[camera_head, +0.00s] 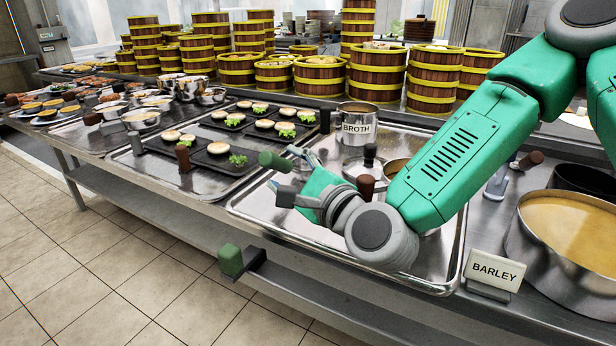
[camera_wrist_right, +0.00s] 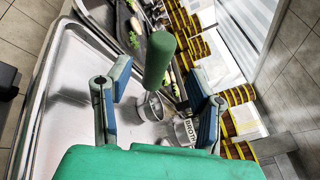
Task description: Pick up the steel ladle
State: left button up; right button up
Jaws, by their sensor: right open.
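A dark green cylindrical handle (camera_head: 280,162), seemingly the ladle's, sticks up above the front of the steel tray. In the right wrist view the handle (camera_wrist_right: 159,58) stands between the two fingers with clear space on both sides. The ladle's steel bowl cannot be made out for certain. My right gripper (camera_head: 293,178) is open and reaches over the tray close to the handle; it also shows in the right wrist view (camera_wrist_right: 160,76). I cannot see it touching the handle. My left gripper is not in view.
A steel pot with a BROTH sign (camera_head: 357,127) stands behind the gripper. Trays of buns (camera_head: 217,149) lie to the left. A large pot (camera_head: 570,235) and a BARLEY sign (camera_head: 495,270) stand right. Steamer towers (camera_head: 377,72) line the back. A green block (camera_head: 231,260) juts from the counter's front.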

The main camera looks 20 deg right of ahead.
aim_at(275, 164)
jog(key=x, duration=0.4)
jog(key=shift+a+b, duration=0.4)
jog(key=shift+w+a+r, duration=0.1)
jog(key=shift+w+a, duration=0.15)
jog(key=shift+d, duration=0.1)
jog(key=shift+c, duration=0.4)
jog(key=shift+d, duration=0.2)
grip_shut()
